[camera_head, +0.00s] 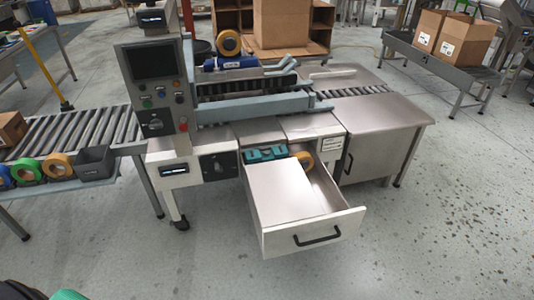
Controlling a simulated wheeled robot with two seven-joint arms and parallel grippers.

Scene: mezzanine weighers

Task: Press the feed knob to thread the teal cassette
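The teal cassette (265,153) sits at the back of an open metal drawer (316,238), partly under the machine's top edge. A dark square panel with a round knob (218,165) is on the machine's front, left of the drawer. A second round knob (155,125) is on the upright control panel, below its coloured buttons. I cannot tell which of the two is the feed knob. Neither of my grippers shows in the head view.
A yellow tape roll (302,159) lies beside the cassette in the drawer. The drawer juts out over open floor. A roller conveyor (95,128) with tape rolls and a grey bin (94,164) stands left; a metal cabinet (378,155) stands right. Floor in front is clear.

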